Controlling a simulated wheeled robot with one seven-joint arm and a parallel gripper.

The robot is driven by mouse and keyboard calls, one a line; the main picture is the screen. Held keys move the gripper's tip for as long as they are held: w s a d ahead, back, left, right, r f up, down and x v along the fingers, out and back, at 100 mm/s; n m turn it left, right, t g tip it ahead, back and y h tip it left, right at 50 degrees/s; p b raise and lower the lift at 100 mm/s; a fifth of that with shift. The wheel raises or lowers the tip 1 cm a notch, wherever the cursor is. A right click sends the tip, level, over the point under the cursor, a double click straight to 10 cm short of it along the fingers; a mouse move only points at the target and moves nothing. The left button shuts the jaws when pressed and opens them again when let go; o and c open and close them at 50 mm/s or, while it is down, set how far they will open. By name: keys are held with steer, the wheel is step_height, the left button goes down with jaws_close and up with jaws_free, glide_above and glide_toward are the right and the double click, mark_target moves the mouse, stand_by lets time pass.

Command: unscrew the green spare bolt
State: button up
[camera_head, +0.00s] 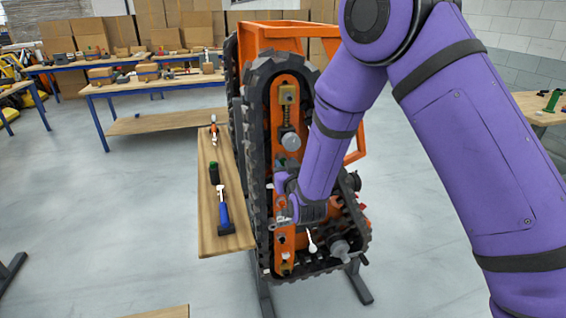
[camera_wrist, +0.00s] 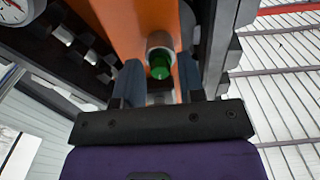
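The green spare bolt (camera_wrist: 160,68) shows in the wrist view, its green end set in a pale round collar (camera_wrist: 160,42) on the orange frame (camera_wrist: 120,20). My gripper (camera_wrist: 159,78) has its two dark fingers apart, one to the left and one to the right of the green end. I cannot tell whether either finger touches it. In the head view my gripper (camera_head: 284,208) is at the orange plate inside the track, at its lower half. The green bolt cannot be made out there; my arm and gripper cover that area.
The black track (camera_head: 255,150) runs close around the orange plate. Work tables (camera_head: 150,84) stand behind.

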steer(key=shift+c, duration=0.4)
jaws_close()
steer(key=shift+s+d+n, duration=0.1)
steer(key=shift+n, duration=2.05)
steer(key=shift+s+n, duration=0.1)
steer(key=shift+n, duration=2.05)
